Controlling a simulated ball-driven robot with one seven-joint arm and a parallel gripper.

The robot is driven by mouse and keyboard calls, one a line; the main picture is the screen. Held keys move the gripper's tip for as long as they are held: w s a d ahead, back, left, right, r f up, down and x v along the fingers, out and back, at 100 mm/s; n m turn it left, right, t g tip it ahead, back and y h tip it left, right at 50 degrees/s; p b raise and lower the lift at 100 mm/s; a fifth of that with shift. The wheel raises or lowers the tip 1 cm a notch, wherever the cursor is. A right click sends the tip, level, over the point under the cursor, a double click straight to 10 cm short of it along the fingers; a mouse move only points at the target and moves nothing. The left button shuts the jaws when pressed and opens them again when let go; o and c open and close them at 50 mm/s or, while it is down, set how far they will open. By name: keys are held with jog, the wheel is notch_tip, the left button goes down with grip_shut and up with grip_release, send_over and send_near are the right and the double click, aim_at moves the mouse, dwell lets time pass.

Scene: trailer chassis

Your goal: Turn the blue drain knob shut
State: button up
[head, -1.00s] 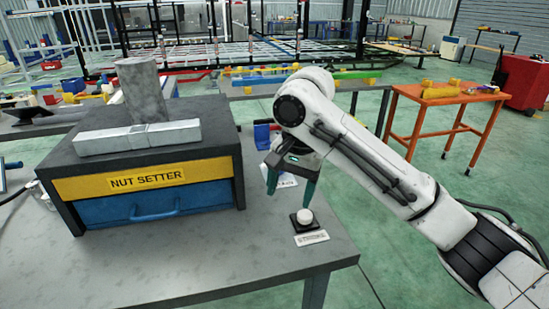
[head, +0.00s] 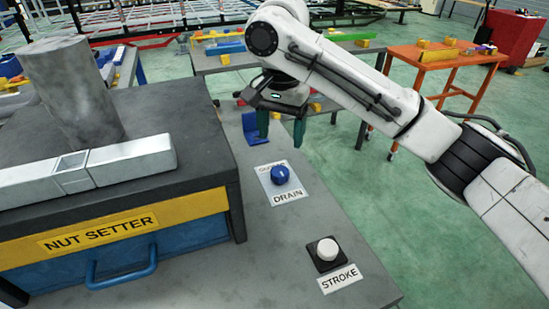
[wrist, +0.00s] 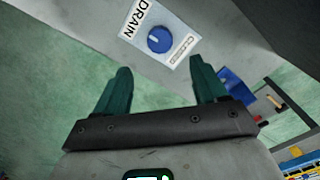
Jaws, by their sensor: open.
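The blue drain knob (head: 280,175) sits on a white plate (head: 288,193) marked DRAIN, on the grey table beside the nut setter. In the wrist view the knob (wrist: 159,39) shows a white pointer line on its face, and the plate's other end reads CLOSED. My gripper (head: 281,128) is above the table, beyond the knob in the head view, with its green fingers pointing down. In the wrist view my gripper (wrist: 160,80) is open and empty, its fingers spread apart, with the knob ahead of the tips and not touched.
The nut setter (head: 125,228) with its blue drawer stands on the left. A white STROKE button (head: 327,249) is on the near part of the table. A blue bracket (head: 251,129) stands just beyond the plate. An orange table (head: 440,60) is at the back right.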

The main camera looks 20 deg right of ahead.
aim_at(280, 170)
notch_tip(280, 170, down, 10)
jog(key=shift+f+b, duration=0.25)
jog(key=shift+b, duration=1)
jog(key=shift+r, duration=0.1)
jog(key=c, duration=1.1)
